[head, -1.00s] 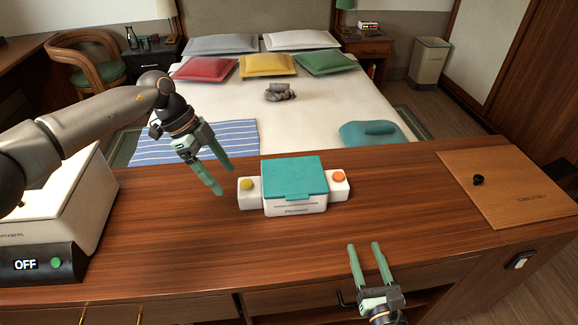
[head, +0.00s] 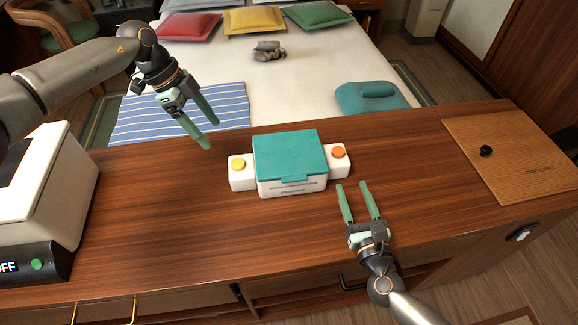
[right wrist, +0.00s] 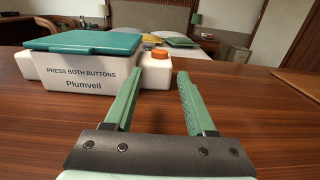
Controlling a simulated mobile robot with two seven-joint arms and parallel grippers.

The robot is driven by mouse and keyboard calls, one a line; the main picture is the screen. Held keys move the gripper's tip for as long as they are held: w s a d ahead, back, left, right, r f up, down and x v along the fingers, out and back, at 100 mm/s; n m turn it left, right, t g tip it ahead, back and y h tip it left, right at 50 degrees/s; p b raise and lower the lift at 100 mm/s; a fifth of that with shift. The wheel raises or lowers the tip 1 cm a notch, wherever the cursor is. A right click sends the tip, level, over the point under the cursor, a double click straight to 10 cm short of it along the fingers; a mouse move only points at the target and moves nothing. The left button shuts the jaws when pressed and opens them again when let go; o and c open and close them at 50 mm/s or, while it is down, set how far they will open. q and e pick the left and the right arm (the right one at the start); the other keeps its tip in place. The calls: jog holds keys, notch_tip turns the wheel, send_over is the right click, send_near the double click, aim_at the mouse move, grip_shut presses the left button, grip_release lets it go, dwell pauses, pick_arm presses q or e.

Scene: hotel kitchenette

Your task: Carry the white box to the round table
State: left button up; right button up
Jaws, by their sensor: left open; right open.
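The white box (head: 292,186) with a teal lid (head: 290,155) sits on the wooden counter. A yellow button (head: 238,164) is on its left side block and an orange button (head: 338,152) on its right one. In the right wrist view the box (right wrist: 85,75) reads "PRESS BOTH BUTTONS" and "Plumveil". My left gripper (head: 211,135) is open and empty, above the counter's far edge, left of the box. My right gripper (head: 353,188) is open and empty, to the right and front of the box, apart from it. The round table is not in view.
A white appliance (head: 45,190) with a green button stands at the counter's left end. A wooden board (head: 515,160) with a black knob lies at the right end. A bed (head: 300,80) with pillows is behind the counter.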

aim_at(236, 163)
pick_arm(q)
jog(key=x, duration=1)
jog(key=shift+d+f, duration=0.2)
jog(key=shift+f, duration=0.1)
pick_arm(e)
jog(key=w, duration=0.7)
jog(key=w+a, duration=0.1)
jog(key=w, duration=0.2)
jog(key=shift+w, duration=0.4)
pick_arm(q)
jog(key=c, duration=0.9)
pick_arm(e)
jog(key=c, duration=0.9)
pick_arm(q)
grip_shut()
